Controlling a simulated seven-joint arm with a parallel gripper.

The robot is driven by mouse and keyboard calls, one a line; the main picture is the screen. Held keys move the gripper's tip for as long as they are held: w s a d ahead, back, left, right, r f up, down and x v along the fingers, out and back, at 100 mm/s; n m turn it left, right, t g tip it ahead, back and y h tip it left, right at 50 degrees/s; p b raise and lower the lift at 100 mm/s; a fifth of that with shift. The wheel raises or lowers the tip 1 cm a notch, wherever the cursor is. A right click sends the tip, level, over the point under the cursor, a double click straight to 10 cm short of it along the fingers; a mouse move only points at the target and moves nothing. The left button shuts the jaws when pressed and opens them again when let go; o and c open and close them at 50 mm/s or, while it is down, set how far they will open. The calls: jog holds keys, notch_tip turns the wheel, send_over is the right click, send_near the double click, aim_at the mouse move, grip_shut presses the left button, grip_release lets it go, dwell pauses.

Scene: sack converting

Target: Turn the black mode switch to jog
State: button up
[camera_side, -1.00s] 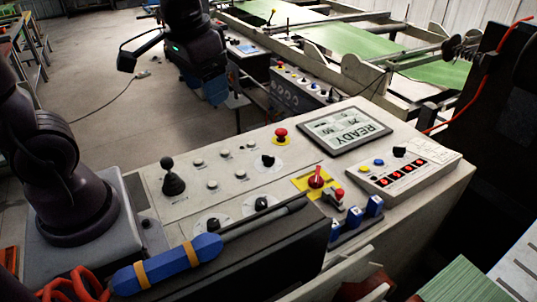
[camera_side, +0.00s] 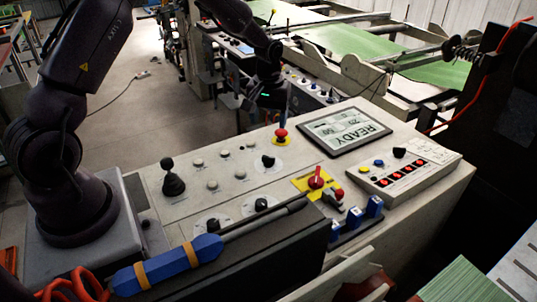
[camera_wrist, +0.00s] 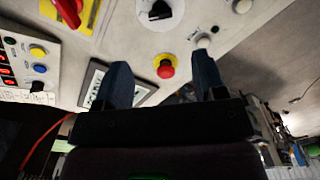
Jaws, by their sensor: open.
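A black knob (camera_side: 268,160) on a round white dial sits on the sloping console top; it also shows at the top of the wrist view (camera_wrist: 160,14). Two more black knobs on white dials, one (camera_side: 213,226) and another (camera_side: 261,204), sit nearer the front edge. The labels are too small to read, so I cannot tell which is the mode switch or its setting. My gripper (camera_side: 274,108) is open and empty, above and behind the red mushroom button. In the wrist view its blue fingers (camera_wrist: 161,62) are apart, with the black knob beyond them.
The red mushroom button (camera_side: 281,135) stands close to my gripper. A black joystick (camera_side: 173,178), a red rotary handle (camera_side: 316,178), a READY display (camera_side: 346,130) and a button box (camera_side: 404,171) share the console. A blue-handled tool (camera_side: 167,264) lies at the front.

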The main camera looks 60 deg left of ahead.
aim_at(268, 157)
notch_tip(268, 157, down, 12)
jog(key=shift+r, duration=0.15)
dwell(0.3)
jog(key=c, duration=0.9)
